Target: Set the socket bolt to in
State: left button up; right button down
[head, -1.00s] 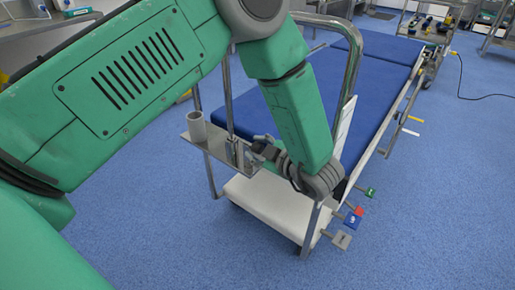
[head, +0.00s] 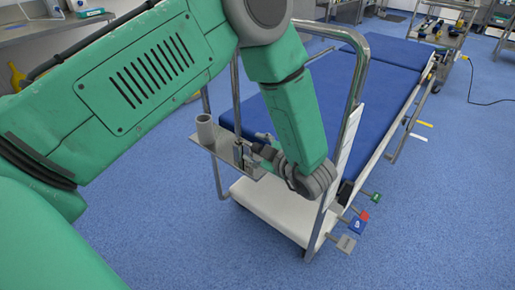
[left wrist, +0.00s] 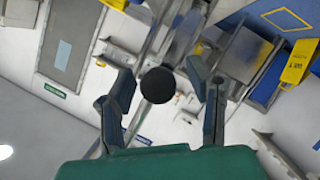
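My left gripper (head: 254,152) is beside a metal bracket plate (head: 212,145) at the end of the blue-padded operating table. In the left wrist view the left gripper (left wrist: 164,88) has its two fingers spread apart. A round black knob (left wrist: 157,85) shows between the fingers, with a clear gap on each side. It looks like the end of the socket bolt, but its shaft and whether it is in or out are hidden. In the head view the gripper covers most of the bolt area. My right gripper is in neither view.
The bracket carries an upright grey cup (head: 205,129). A curved metal rail (head: 358,80) rises close to my left forearm. Blue floor (head: 450,180) is clear on the right.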

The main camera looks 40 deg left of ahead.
pick_arm(q)
jog(key=shift+d, duration=0.1)
jog(key=shift+s+d+r, duration=0.1)
jog(key=shift+d, duration=0.25)
jog(key=v, duration=1.1)
jog(key=s+a+f+m+t+h+p, duration=0.2)
jog(key=a+f+m+t+h+p, duration=0.2)
jog(key=f+m+h, duration=0.7)
jog(key=s+f+m+g+h+p, duration=0.1)
jog(key=s+m+g, duration=0.3)
jog(key=s, duration=0.8)
jog(key=s+a+f+m+g+h+p, duration=0.1)
jog(key=s+m+g, duration=0.3)
jog(key=s+m, duration=0.4)
jog(key=s+p, duration=0.1)
jog(key=s, duration=0.3)
jog(key=shift+s+f+h+p, duration=0.25)
jog(key=shift+f+h+p, duration=0.15)
